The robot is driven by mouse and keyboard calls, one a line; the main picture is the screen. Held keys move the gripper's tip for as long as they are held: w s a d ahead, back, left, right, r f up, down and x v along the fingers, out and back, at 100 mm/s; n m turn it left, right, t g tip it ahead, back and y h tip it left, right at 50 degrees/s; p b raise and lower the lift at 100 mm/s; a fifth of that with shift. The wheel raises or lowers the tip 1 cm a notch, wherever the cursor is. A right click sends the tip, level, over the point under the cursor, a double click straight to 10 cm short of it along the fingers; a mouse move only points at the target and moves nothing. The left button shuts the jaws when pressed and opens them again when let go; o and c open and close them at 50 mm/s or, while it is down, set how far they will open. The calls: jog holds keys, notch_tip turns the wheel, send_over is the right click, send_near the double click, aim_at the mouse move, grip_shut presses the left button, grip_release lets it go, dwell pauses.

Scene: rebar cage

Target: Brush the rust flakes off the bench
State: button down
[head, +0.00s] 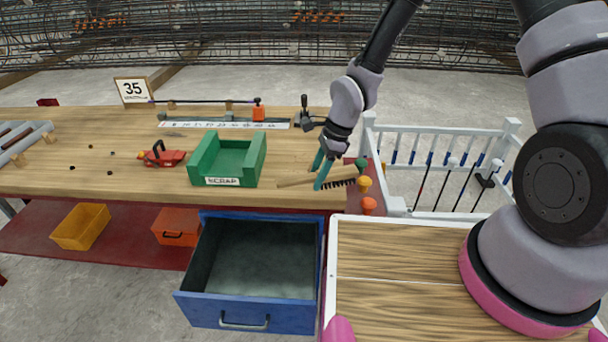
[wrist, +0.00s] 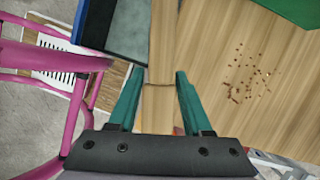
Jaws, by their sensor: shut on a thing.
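My gripper (head: 322,172) is shut on a brush (head: 298,182) at the bench's front right. The brush has a pale wooden handle to the left and dark bristles facing down on the right. In the wrist view my gripper's teal fingers (wrist: 160,80) flank the wooden brush (wrist: 158,108). Whether the bristles touch the bench is unclear. Rust flakes (wrist: 248,78), small and orange-brown, lie scattered on the bench (wrist: 215,45) to the right of the fingers in the wrist view. I cannot make these flakes out in the head view, where the wooden bench (head: 60,175) spans the left.
A green scrap bin (head: 227,181) stands left of the brush. An open blue drawer (head: 230,312) juts out below the bench front. Orange and green knobs (head: 364,185) line the bench's right end. A red tool (head: 163,156) and dark bits (head: 90,147) lie farther left.

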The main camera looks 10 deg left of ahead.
jog(key=w+d+f+n+g+h, duration=0.1)
jog(key=d+n, duration=0.4)
jog(key=d, duration=0.5)
jog(key=w+d+f+n+g+h, duration=0.1)
jog(key=w+d+f+n, duration=0.3)
jog(key=d, duration=0.7)
jog(key=w+d+f+n+g+h, duration=0.1)
jog(key=w+d+f+n, duration=0.2)
jog(key=d, duration=0.8)
jog(key=w+n, duration=0.2)
jog(key=shift+w+n+h, duration=0.2)
jog(key=shift+n+h, duration=0.1)
jog(key=shift+h, duration=0.1)
